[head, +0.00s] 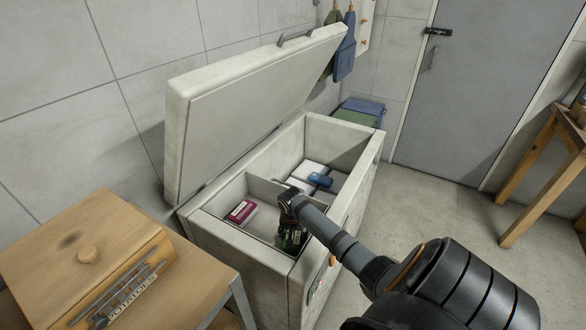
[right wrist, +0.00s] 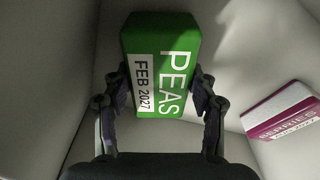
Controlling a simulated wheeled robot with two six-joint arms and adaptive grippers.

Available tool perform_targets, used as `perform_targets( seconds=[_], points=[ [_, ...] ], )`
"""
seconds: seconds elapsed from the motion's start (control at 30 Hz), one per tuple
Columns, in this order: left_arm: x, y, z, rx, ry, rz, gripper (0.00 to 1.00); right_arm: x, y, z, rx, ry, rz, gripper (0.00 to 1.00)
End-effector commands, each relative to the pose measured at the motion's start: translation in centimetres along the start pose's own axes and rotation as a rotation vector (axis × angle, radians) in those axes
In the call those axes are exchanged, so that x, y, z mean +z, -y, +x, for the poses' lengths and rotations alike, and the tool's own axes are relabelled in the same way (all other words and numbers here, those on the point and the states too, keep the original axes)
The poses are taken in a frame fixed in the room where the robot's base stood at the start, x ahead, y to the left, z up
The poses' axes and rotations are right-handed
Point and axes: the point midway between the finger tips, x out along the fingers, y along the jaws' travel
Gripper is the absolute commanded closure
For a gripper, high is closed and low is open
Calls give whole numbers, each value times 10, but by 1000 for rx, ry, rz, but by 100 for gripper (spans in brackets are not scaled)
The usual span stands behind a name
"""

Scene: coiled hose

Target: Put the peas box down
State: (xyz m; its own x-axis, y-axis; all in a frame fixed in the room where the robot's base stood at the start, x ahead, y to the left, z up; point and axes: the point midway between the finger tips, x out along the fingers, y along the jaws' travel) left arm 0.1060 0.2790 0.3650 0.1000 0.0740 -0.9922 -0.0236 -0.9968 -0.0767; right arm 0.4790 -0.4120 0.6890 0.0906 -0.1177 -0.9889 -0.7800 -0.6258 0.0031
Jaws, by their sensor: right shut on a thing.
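The green peas box (right wrist: 160,50) fills the top middle of the right wrist view, with "PEAS" and "FEB 2027" printed on its face. My right gripper (right wrist: 162,88) is shut on it, one finger on each side. In the head view my right gripper (head: 290,235) reaches down into the near compartment of the open chest freezer (head: 375,150) and mostly hides the peas box. I cannot tell whether the box touches the compartment floor. My left gripper is not in view.
A berries box (head: 241,211) lies in the same compartment, apart from the peas box. Beyond the divider lie white packages and a blue item (head: 320,180). The raised freezer lid (head: 250,100) stands behind. A wooden potatoes bin (head: 85,255) is at front left.

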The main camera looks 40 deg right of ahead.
Motion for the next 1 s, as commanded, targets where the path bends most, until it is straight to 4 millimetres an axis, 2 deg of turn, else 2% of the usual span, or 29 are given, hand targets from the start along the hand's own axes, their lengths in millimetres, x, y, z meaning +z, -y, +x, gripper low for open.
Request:
perform_targets(
  seconds=[0.07, 0.1, 0.27, 0.53, 0.63, 0.77, 1.0],
  points=[
    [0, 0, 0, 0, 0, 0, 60, 0, 0, 1, -1, -1, 0, 86],
    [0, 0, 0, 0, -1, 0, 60, 0, 0, 2, 0, 0, 0, 39],
    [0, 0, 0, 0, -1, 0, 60, 0, 0, 2, 0, 0, 0, 19],
    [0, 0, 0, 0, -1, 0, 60, 0, 0, 1, 0, 0, 0, 19],
    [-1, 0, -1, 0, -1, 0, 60, -1, 0, -5, 0, -1, -1, 19],
    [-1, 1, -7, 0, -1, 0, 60, -2, 0, -30, -2, -4, -1, 19],
    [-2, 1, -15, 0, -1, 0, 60, -2, 0, -88, -1, -4, -1, 19]
  ],
)
